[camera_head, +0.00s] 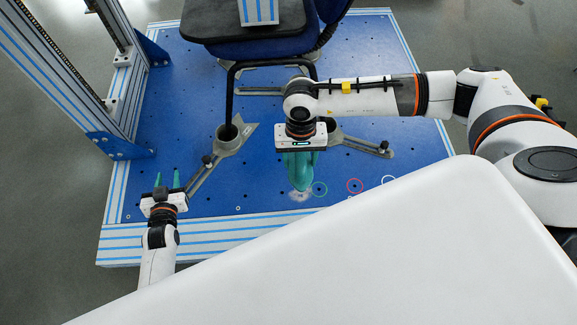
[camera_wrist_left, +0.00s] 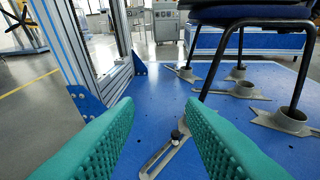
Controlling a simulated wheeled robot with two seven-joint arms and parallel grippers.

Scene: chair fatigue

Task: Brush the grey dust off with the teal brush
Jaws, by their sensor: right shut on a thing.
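My right gripper (camera_head: 300,158) points down over the front part of the blue platform, shut on the teal brush (camera_head: 301,178). Its fingers are also teal, so the edge between fingers and brush is hard to make out. A pale grey dust patch (camera_head: 300,196) shows at the brush's lower end, partly hidden by it. I cannot tell whether the brush touches it. My left gripper (camera_head: 167,178) is open and empty over the platform's front left. Its two ribbed teal fingers stand apart in the left wrist view (camera_wrist_left: 160,112).
The blue platform (camera_head: 255,185) carries a chair (camera_head: 262,45) with a black leg frame and grey clamp feet (camera_head: 228,142). A striped upright frame (camera_head: 70,70) stands at left. Green (camera_head: 320,182), red (camera_head: 354,179) and white (camera_head: 388,177) rings lie right of the brush.

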